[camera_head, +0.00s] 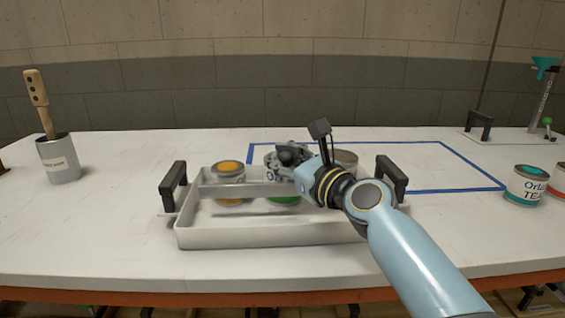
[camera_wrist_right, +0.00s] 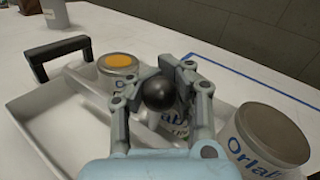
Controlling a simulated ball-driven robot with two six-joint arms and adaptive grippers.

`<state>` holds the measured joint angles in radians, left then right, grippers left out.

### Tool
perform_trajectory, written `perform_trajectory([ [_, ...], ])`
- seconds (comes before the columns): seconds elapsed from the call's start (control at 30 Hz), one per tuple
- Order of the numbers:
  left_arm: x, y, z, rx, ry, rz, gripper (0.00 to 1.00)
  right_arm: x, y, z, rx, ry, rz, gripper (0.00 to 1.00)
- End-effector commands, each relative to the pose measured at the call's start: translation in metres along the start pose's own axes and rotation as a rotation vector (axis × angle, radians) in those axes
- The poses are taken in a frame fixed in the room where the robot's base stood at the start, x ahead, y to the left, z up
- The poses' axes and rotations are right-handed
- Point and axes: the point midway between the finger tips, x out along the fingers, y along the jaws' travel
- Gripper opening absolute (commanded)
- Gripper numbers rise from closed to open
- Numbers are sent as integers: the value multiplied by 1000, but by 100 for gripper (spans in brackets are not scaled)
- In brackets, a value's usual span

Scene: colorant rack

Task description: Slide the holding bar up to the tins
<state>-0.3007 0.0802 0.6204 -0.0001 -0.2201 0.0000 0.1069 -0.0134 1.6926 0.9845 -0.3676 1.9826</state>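A white tray (camera_head: 270,236) with black handles stands in the middle of the table. The grey holding bar (camera_head: 240,189) crosses it in front of the tins. Three tins stand in a row behind the bar: an orange-topped tin (camera_head: 229,167) at left, a middle tin with green low on its side (camera_head: 283,199), mostly hidden by my gripper, and a tin with a grey-brown top (camera_head: 345,157) at right. I cannot tell the gap between bar and tins. My right gripper (camera_wrist_right: 160,80) is closed around the bar's round black knob (camera_wrist_right: 159,93). My left gripper is out of view.
A grey can with a wooden-handled brush (camera_head: 58,160) stands far left. A teal-labelled tin (camera_head: 526,186) and another tin stand at right. A stand with a teal funnel (camera_head: 543,68) is at back right. A blue-outlined area (camera_head: 440,165) behind the tray has free room at right.

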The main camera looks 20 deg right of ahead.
Motion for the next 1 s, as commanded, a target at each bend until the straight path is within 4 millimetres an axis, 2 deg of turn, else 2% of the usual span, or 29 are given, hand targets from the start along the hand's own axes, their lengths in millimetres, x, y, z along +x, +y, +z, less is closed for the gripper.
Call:
perform_trajectory([
  [0.1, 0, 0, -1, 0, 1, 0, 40, 8, -6, -1, -2, 0, -2, 0],
  [0.37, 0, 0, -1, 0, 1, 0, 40, 8, -6, -1, -2, 0, -2, 0],
  [0.4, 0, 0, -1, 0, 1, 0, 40, 8, -6, -1, -1, 0, -2, 10],
  [0.73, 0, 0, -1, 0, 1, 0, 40, 8, -6, -2, -1, 0, -1, 53],
  [1.0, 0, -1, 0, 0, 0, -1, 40, 7, -6, -2, 0, 0, -1, 53],
])
